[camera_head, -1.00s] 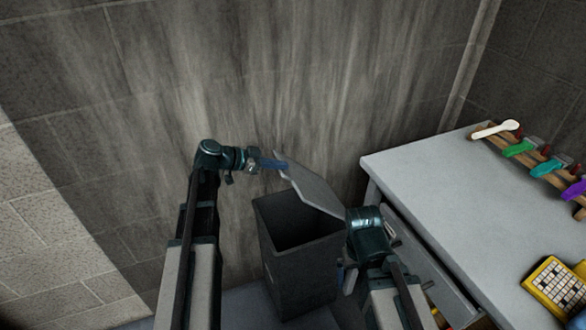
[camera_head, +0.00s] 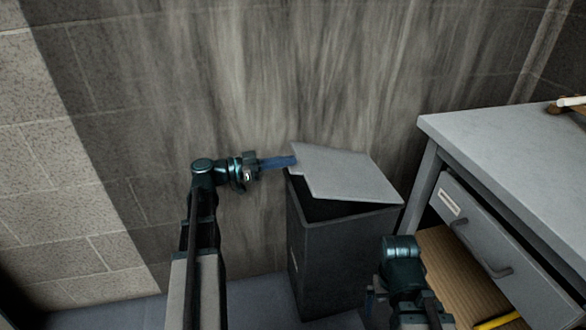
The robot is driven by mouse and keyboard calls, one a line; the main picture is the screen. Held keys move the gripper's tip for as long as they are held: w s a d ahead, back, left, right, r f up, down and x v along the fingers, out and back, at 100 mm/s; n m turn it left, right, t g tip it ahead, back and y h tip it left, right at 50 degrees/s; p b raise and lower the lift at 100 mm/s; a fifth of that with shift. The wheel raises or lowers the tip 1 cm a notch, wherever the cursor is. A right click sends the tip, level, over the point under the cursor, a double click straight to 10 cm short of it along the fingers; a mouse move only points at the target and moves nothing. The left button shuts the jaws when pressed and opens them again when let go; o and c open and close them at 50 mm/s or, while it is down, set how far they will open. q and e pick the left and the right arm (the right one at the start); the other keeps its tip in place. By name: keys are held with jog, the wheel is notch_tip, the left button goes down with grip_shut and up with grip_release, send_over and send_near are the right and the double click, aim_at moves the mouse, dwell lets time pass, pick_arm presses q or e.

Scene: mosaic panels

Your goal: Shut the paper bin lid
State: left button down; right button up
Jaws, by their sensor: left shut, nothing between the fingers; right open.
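The paper bin (camera_head: 338,262) is a tall dark grey box standing on the floor against the wall. Its light grey lid (camera_head: 345,173) lies low over the opening, slightly tilted, with a dark gap showing along the left and front. My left gripper (camera_head: 292,161) is shut and empty, its blue fingers at the lid's left edge; whether they touch it I cannot tell. My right gripper (camera_head: 372,300) is low in front of the bin's right side, open and mostly hidden behind its own wrist.
A grey table (camera_head: 500,170) stands right of the bin, with a labelled drawer (camera_head: 490,235) and a brown lower shelf (camera_head: 450,262) holding a yellow item (camera_head: 497,322). A stained block wall (camera_head: 240,90) is behind. Bare floor (camera_head: 250,305) shows left of the bin.

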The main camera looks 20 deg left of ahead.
pick_arm(q)
notch_tip(320, 180, down, 12)
jog(key=s+a+b, duration=0.1)
jog(key=b, duration=1.1)
jog(key=shift+s+a+t+h, duration=0.3)
jog(key=shift+a+h, duration=0.05)
jog(key=shift+h, duration=0.05)
jog(key=shift+s, duration=0.1)
notch_tip(320, 180, up, 5)
jog(key=p, duration=0.5)
jog(key=s+a+f+b, duration=0.3)
jog(key=s+a+b, duration=0.1)
jog(key=a, duration=0.3)
jog(key=shift+s+a+f, duration=0.25)
jog(key=shift+s+a, duration=0.15)
jog(key=shift+s, duration=0.2)
